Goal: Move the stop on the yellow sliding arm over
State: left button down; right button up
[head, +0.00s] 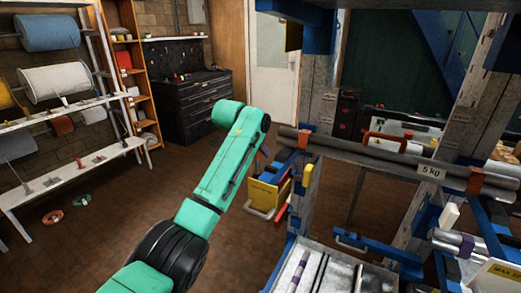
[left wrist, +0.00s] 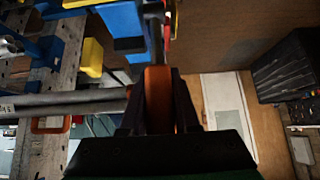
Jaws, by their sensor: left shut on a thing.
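My left gripper (left wrist: 159,85) is shut on an orange-brown piece (left wrist: 158,100), which shows between its dark fingers in the left wrist view. In the head view my green left arm rises from the bottom and bends beside the left end of a long grey bar; its fingertips cannot be made out there. An orange-brown clip (head: 303,139) sits around the bar near that end. A small yellow block (head: 307,175) hangs just below it; a yellow block also shows in the wrist view (left wrist: 92,58). I cannot make out a yellow sliding arm as a whole.
The grey bar (head: 370,156) carries a "5 KG" label and a second orange-brown clip (head: 475,180). Worn posts (head: 315,95) and blue brackets (head: 380,247) crowd the right. A yellow-blue bin (head: 268,192) stands behind. The brown floor at left (head: 110,245) is mostly clear.

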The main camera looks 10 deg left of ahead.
jog(key=shift+w+f, duration=0.1)
jog(key=shift+w, duration=0.3)
jog(key=shift+s, duration=0.15)
pick_arm(q)
jog(key=c, duration=0.9)
grip_release()
jog(key=shift+o, duration=1.3)
jog(key=shift+w+d+f, duration=0.1)
jog(key=shift+w, duration=0.05)
jog(key=b+v, duration=0.4)
jog(key=v, duration=1)
jog(key=shift+r+b, duration=0.3)
jog(key=shift+r, duration=0.05)
pick_arm(e)
notch_tip(320, 180, down, 4)
jog(key=shift+f, duration=0.25)
